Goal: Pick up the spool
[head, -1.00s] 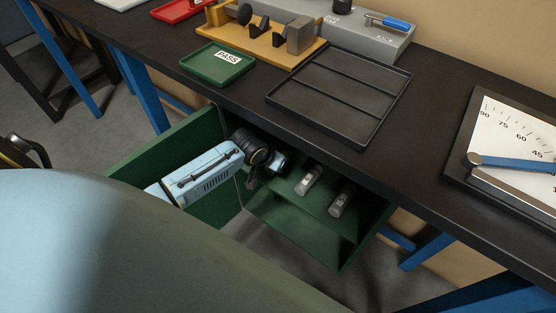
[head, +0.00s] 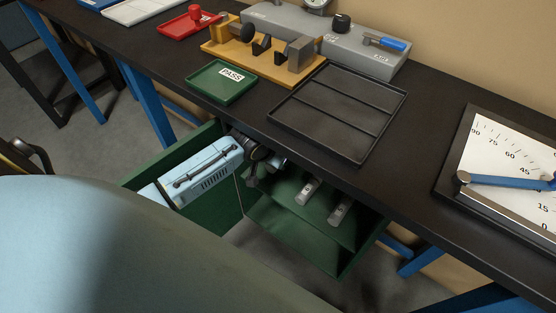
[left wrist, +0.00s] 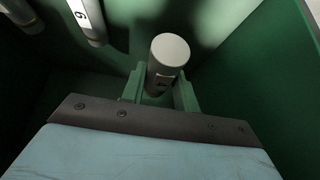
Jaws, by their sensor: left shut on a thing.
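A grey cylindrical spool (left wrist: 166,62) with a pale round top and a small label stands between the fingers of my left gripper (left wrist: 160,88) in the left wrist view. The green fingers are shut on it, one on each side. In the head view my left arm reaches into the open green cabinet under the bench, and the gripper and held spool are mostly hidden by the bench edge and wrist. Two other labelled spools (head: 307,190) (head: 340,211) sit on the cabinet shelf. My right gripper is not in view.
The green cabinet (head: 300,238) has walls close around the hand, and its green door (head: 215,205) stands open beside my arm. The dark bench top lies above. On it are an empty divided black tray (head: 335,112), a green PASS tray (head: 222,92) and a dial board (head: 505,150).

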